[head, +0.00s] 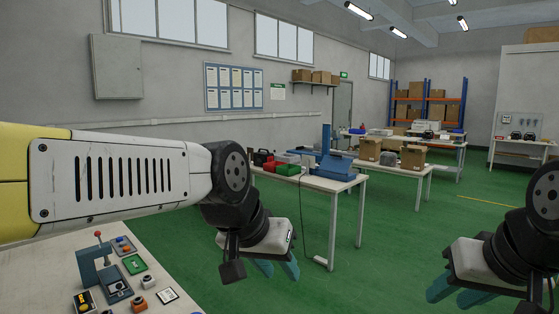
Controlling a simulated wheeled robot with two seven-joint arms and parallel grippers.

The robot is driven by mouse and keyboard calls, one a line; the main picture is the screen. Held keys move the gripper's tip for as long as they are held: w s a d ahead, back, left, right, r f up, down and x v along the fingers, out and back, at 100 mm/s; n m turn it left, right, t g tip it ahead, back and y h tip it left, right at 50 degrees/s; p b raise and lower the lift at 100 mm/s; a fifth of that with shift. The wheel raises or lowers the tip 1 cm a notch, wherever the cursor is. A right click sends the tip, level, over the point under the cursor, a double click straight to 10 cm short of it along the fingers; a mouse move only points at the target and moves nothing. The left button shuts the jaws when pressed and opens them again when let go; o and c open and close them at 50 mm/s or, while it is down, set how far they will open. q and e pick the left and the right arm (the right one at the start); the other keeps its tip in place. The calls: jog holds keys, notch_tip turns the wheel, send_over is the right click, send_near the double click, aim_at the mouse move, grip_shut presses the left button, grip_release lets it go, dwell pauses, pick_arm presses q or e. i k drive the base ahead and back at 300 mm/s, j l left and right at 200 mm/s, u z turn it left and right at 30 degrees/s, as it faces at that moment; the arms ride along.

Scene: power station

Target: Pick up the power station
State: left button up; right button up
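I cannot tell for sure which thing is the power station. A small dark box with red parts (262,157) sits on the middle table, beyond my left arm, and a dark grey box (413,158) sits on the table farther back. Both are too small to make out well. My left gripper (277,268) hangs over the green floor, right of the near bench, with its teal fingers apart and nothing between them. My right gripper (459,293) is at the lower right, also with fingers apart and empty. Both grippers are well short of these boxes.
The near bench (50,262) at lower left holds a lever device (103,265) and several small switches. The middle table (318,184) carries a blue press-like stand (335,158) and a green bin (288,170). A cable hangs by that table. Green floor (390,235) is open between.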

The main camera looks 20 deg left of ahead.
aim_at(260, 158)
jog(key=i+l+z, duration=0.15)
jog(key=i+l, duration=0.35)
jog(key=i+l+z, duration=0.1)
jog(key=i+l, duration=0.35)
jog(key=i, duration=0.2)
jog(key=i+u, duration=0.5)
jog(key=i+l+u, duration=0.15)
jog(key=i+u, duration=0.3)
jog(key=i+j+u, duration=0.1)
jog(key=i+u, duration=0.25)
jog(key=i, duration=0.2)
jog(key=i+u, duration=0.35)
jog(key=i, duration=0.2)
jog(key=i+l, duration=0.15)
jog(key=i, duration=0.9)
jog(key=i+l, duration=0.1)
jog(key=i, duration=0.9)
jog(key=i+u, duration=0.2)
jog(key=i, duration=1.05)
jog(key=i+z, duration=0.7)
jog(key=z, duration=0.15)
jog(key=i+z, duration=0.2)
jog(key=z, duration=0.15)
jog(key=i+z, duration=0.2)
jog(key=z, duration=0.15)
jog(key=i+z, duration=0.3)
jog(key=k+j, duration=0.05)
jog(key=k, duration=0.05)
